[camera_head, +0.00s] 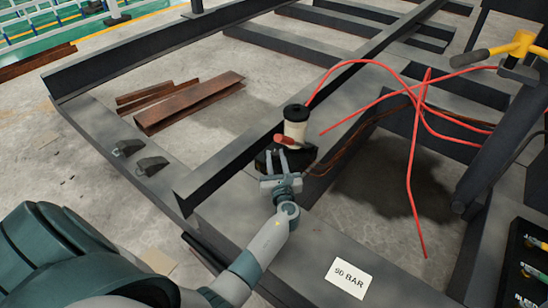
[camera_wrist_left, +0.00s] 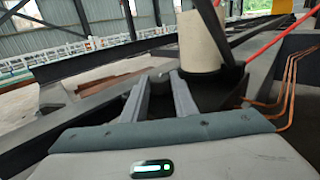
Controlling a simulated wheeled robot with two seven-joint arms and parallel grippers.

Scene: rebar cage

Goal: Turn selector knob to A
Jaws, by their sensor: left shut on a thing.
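A device with a white cylinder (camera_head: 296,126), a black cap and a black base (camera_head: 304,154) stands on the dark steel beam. A red handle-like part (camera_head: 285,140) sticks out of it. My left gripper (camera_head: 277,160) is at the front of the black base. The left wrist view shows the fingers (camera_wrist_left: 159,92) on both sides of a small dark knob (camera_wrist_left: 157,84), shut on it, with the white cylinder (camera_wrist_left: 201,42) just behind to the right. I see no letter A or knob marking. My right gripper is not in view.
Red hoses (camera_head: 411,90) loop right of the device, and thin copper-brown lines (camera_head: 350,143) run from its base. A yellow hammer (camera_head: 518,45) is at upper right. Rusty steel pieces (camera_head: 190,101) lie on the floor.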

